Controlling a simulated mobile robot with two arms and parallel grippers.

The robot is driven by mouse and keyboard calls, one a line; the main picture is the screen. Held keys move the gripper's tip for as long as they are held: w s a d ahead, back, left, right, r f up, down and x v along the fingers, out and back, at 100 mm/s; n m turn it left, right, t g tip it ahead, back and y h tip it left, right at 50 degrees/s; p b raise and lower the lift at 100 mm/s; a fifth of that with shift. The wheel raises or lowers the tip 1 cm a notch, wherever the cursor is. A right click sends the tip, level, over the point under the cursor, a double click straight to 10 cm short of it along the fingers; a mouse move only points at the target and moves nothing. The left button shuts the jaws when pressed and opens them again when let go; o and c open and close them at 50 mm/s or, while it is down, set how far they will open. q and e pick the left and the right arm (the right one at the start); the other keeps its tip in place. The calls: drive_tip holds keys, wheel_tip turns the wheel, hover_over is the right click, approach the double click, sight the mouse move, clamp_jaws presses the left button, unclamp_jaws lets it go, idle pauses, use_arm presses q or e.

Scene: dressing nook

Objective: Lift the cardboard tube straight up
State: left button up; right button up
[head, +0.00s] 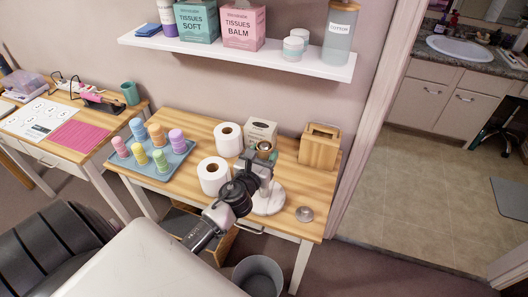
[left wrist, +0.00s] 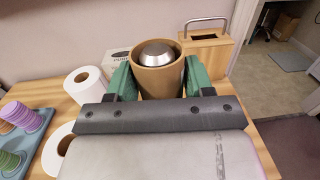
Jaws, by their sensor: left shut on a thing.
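The brown cardboard tube (head: 264,146) stands upright over the table's right half, above a round white base (head: 268,203). In the left wrist view the tube (left wrist: 159,80) sits between green finger pads, with a domed metal piece (left wrist: 157,54) inside its open top. My left gripper (head: 262,160) is shut on the tube; the left wrist view shows its fingers (left wrist: 160,84) on both sides. The gripper hides most of the tube's lower part, so I cannot tell how far it is above the base. My right gripper is not in view.
Two white paper rolls (head: 213,176) stand left of the tube. A tissue box (head: 260,130) and a wooden box (head: 319,148) are behind it. A small metal knob (head: 305,214) lies to the right. A blue tray (head: 154,165) holds coloured spools. A shelf (head: 240,52) hangs above.

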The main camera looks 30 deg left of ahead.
use_arm(q)
drive_tip(key=shift+r+p, duration=5.7)
drive_tip(key=shift+r, duration=0.35)
